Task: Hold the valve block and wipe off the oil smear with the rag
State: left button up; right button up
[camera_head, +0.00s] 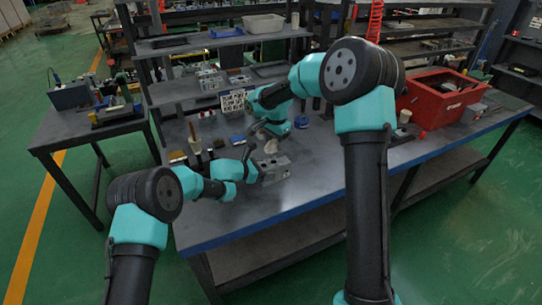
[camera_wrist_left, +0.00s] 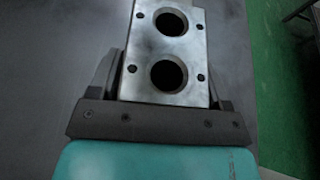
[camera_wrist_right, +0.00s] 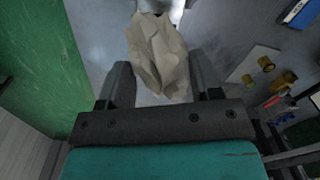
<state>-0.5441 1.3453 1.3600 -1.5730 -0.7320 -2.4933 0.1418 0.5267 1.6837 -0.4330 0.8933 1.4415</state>
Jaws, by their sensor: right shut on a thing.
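The grey metal valve block (camera_head: 273,168) is at the front of the workbench in the head view. In the left wrist view the block (camera_wrist_left: 178,60) shows a face with two large bores and several small holes. My left gripper (camera_head: 253,172) has a finger against each side of it. My right gripper (camera_head: 268,137) is shut on a crumpled beige rag (camera_wrist_right: 158,52), just above and behind the block in the head view. The rag (camera_head: 272,146) is close to the block; I cannot tell whether they touch. I cannot make out an oil smear.
The workbench (camera_head: 325,160) has clear room right of the block. A red bin (camera_head: 437,98) stands at the right. The bench's front edge is close to the block.

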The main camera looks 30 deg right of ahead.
pick_arm(q)
jog(key=o, duration=0.4)
jog(key=shift+a, duration=0.1)
jog(key=v, duration=1.2)
